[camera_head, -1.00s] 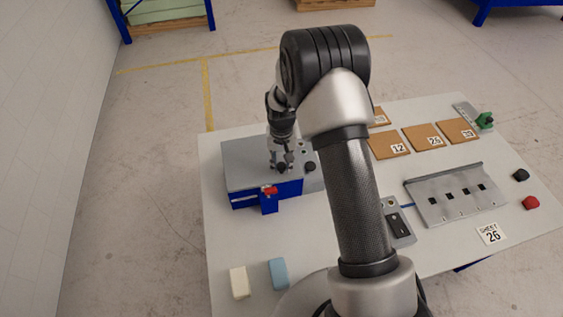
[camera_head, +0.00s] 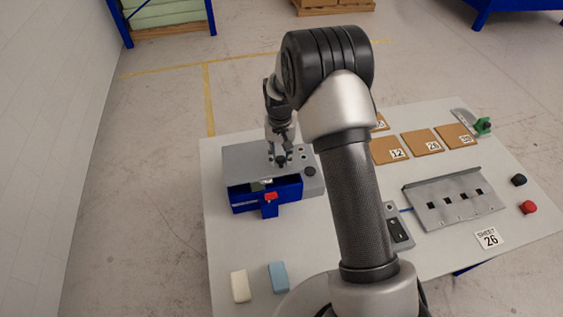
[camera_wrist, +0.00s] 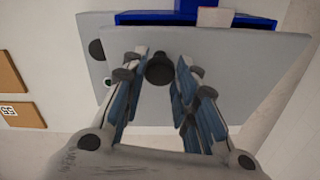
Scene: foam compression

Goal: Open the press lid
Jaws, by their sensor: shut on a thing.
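The press (camera_head: 268,204) is a blue box with a grey lid (camera_head: 240,156), at the left of the table. My gripper (camera_head: 280,157) is over the lid and shut on its dark round knob. In the wrist view the knob (camera_wrist: 160,70) sits between the blue-padded fingers, with the grey lid (camera_wrist: 235,70) around it. The lid's front edge stands clear of the box's front wall, and a dark gap shows there with something pale inside. A red catch (camera_head: 270,196) is at the middle of the box front. My fingertips are small in the head view.
A grey control panel with a black button (camera_head: 310,172) adjoins the press on the right. A white block (camera_head: 240,286) and a blue block (camera_head: 278,277) lie in front. Brown numbered sheets (camera_head: 422,143) and a slotted metal fixture (camera_head: 455,199) are at the right. The table between press and blocks is clear.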

